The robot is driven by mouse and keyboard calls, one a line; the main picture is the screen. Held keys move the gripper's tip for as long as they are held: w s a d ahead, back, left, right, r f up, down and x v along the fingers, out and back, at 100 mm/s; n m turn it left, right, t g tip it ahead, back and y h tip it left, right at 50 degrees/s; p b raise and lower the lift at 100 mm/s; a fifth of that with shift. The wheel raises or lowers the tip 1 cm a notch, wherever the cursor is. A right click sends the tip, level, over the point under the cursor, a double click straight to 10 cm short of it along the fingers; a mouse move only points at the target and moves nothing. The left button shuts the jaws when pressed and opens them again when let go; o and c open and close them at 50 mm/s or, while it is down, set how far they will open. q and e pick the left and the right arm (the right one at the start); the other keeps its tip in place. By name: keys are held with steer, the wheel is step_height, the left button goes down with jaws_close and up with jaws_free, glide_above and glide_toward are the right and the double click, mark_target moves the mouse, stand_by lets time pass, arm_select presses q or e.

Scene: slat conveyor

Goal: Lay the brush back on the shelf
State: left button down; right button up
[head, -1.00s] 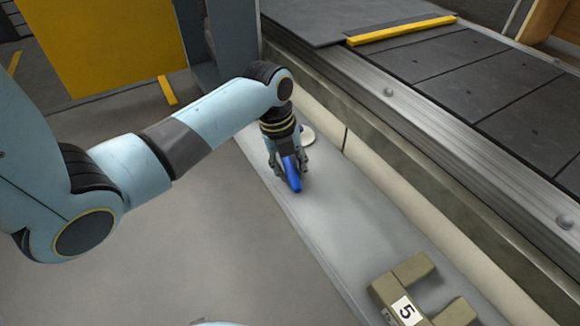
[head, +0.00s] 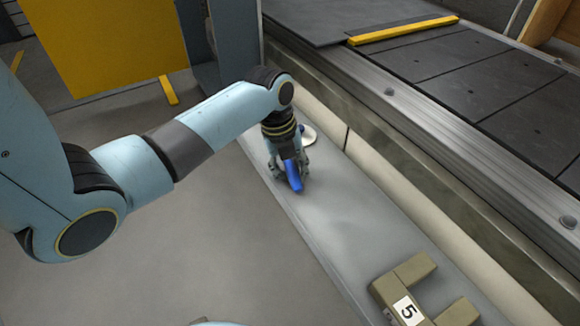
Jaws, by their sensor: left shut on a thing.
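The brush shows as a blue handle (head: 293,177) between the fingers of my left gripper (head: 289,176), which is shut on it. A white round piece with a blue edge (head: 308,134) shows just behind the gripper; I cannot tell whether it is part of the brush. The gripper points down over the grey shelf (head: 335,215), low near its far end. The gripper hides the middle of the brush, and I cannot tell whether the brush touches the shelf. My right gripper is not in view.
A yellow panel (head: 105,45) stands at the back left. The shelf between gripper and block is clear.

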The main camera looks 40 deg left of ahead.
arm_select(q)
steer(key=shift+s+d+f, duration=0.1)
steer(key=shift+s+f, duration=0.05)
steer(key=shift+f, duration=0.25)
steer(key=c, duration=1.9)
jaws_free()
steer(key=o, duration=0.6)
steer(key=shift+f, duration=0.1)
steer(key=shift+o, duration=0.2)
